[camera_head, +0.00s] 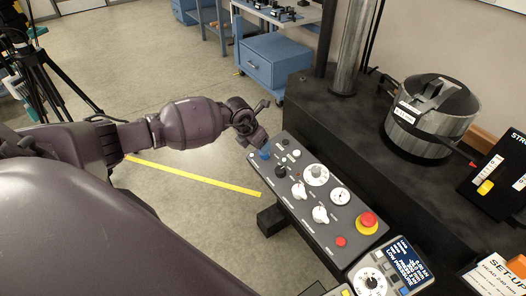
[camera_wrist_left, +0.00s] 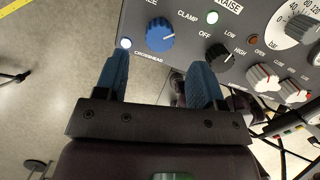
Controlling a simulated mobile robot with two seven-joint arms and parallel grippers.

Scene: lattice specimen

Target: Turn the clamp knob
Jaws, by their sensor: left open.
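The blue clamp knob (camera_head: 265,153) is at the far left end of the grey control panel (camera_head: 315,222). In the left wrist view the blue knob (camera_wrist_left: 160,35) is at the top, between the labels "CLAMP" and "CROSSHEAD", with its white pointer mark toward the upper left. My left gripper (camera_head: 258,122) is just beyond that end of the panel. In the left wrist view my left gripper (camera_wrist_left: 160,62) is open and empty, with its two blue fingers apart. The knob shows just past the fingertips and is not between the fingers. My right gripper is not in view.
Beside the blue knob are a black low/high knob (camera_wrist_left: 218,57) and white knobs (camera_head: 320,214). A red emergency button (camera_head: 367,221) is farther along the panel. A dark machine base (camera_head: 345,125) with a metal vessel (camera_head: 432,112) stands behind. Floor is open at left.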

